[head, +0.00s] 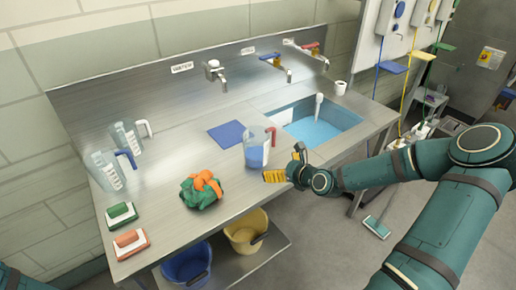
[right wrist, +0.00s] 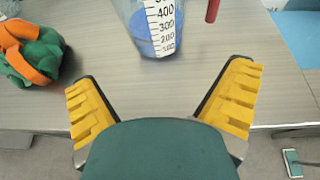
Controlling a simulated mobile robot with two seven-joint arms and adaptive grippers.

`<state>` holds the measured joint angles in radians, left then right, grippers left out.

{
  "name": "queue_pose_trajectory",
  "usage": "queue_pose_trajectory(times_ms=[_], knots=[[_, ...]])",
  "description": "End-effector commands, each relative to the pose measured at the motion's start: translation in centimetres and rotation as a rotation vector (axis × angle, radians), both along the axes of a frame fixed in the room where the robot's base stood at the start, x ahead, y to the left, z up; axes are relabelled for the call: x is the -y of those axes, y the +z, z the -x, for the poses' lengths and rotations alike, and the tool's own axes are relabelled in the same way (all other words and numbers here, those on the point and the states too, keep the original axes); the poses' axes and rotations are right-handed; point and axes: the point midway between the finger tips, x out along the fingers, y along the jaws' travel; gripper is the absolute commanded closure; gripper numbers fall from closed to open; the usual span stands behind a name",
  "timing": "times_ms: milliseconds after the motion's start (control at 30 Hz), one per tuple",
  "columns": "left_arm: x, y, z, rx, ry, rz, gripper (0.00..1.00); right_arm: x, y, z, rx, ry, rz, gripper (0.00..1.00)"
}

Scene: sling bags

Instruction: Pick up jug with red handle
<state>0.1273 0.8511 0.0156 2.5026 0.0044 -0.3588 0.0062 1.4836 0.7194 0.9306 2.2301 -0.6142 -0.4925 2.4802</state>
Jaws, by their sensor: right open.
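A clear jug with a red handle (head: 254,152) stands upright on the steel counter, with blue at its bottom. In the right wrist view the jug (right wrist: 150,22) is at the top, with a black measuring scale on a white strip; its top is cut off, and part of the red handle shows at its right. My right gripper (head: 285,164) is in front of the jug at the counter's front edge. In the right wrist view my right gripper (right wrist: 165,82) is open and empty, its yellow fingers spread wide, the jug beyond them. My left gripper is out of view.
Orange and green cloth (head: 202,190) lies left of the jug. A blue mat (head: 226,133) and a water-filled sink (head: 318,130) are close by. Two other jugs, one with a blue handle (head: 127,158), stand at left. Buckets (head: 247,231) sit on the lower shelf.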

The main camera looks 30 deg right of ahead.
Motion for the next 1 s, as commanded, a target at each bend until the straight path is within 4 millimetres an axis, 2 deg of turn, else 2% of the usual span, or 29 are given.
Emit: queue_pose_trajectory(times_ms=[100, 300, 567, 1000], knots=[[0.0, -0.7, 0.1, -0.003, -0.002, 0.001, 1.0, -0.4, -0.9, -1.9, 0.002, 0.004, 0.0, 0.0], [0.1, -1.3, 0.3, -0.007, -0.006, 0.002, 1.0, -0.6, -1.8, -4.3, 0.001, 0.002, 0.0, 0.0], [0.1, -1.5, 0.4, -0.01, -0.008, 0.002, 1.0, -0.8, -2.2, -5.5, 0.001, 0.002, 0.0, 0.0], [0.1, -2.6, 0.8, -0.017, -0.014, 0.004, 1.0, -1.5, -3.2, -9.9, 0.001, 0.0, 0.001, 0.0]])
